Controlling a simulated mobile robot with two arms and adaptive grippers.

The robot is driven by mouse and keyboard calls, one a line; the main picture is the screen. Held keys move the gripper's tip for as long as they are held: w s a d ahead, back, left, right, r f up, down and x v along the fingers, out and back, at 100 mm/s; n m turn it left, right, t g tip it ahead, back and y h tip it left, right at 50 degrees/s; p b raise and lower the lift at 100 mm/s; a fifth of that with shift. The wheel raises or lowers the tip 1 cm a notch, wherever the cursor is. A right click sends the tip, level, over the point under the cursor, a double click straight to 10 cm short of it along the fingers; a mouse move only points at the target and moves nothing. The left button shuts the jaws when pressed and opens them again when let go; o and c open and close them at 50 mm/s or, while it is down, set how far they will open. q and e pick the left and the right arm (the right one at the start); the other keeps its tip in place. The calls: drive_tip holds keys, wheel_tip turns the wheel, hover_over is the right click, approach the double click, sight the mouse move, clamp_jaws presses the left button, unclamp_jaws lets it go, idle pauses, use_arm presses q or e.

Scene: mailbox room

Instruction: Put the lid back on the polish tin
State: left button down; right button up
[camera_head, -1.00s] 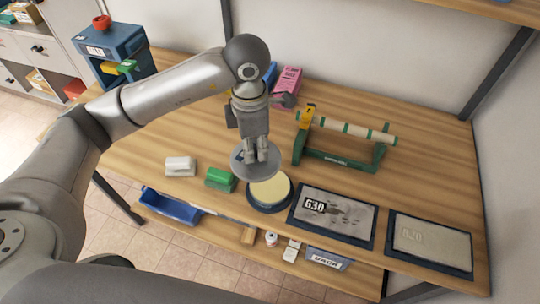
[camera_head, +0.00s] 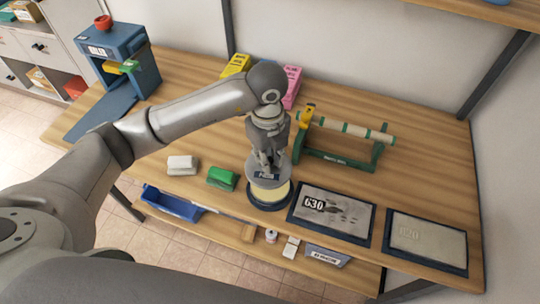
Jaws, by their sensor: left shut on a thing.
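The open polish tin (camera_head: 270,196) sits near the table's front edge, dark-sided with pale yellow polish showing. My left gripper (camera_head: 268,162) is shut on the grey round lid (camera_head: 256,172), which has a dark label. The lid is held over the back part of the tin, tilted, and covers some of the polish from view. I cannot tell whether the lid touches the tin's rim. My right gripper is not in view.
A green block (camera_head: 222,178) and a white block (camera_head: 182,165) lie left of the tin. A framed 630 plate (camera_head: 332,212) lies close on its right. A green roll stand (camera_head: 340,155) is behind right. A blue bin (camera_head: 173,203) is below the front edge.

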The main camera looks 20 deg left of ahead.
use_arm(q)
drive_tip(key=n, duration=0.3)
drive_tip(key=shift+d+f, duration=0.2)
drive_tip(key=shift+f, duration=0.1)
drive_tip(key=shift+f+n, duration=0.2)
drive_tip(key=shift+n, duration=0.2)
drive_tip(key=shift+f+b, duration=0.5)
drive_tip(key=shift+f, duration=0.2)
wheel_tip(320, 180, down, 3)
drive_tip(key=shift+f+b, duration=0.15)
drive_tip(key=shift+b, duration=1.1)
drive_tip(key=shift+f+b, duration=0.55)
drive_tip(key=shift+f, duration=0.2)
drive_tip(key=shift+f, duration=0.15)
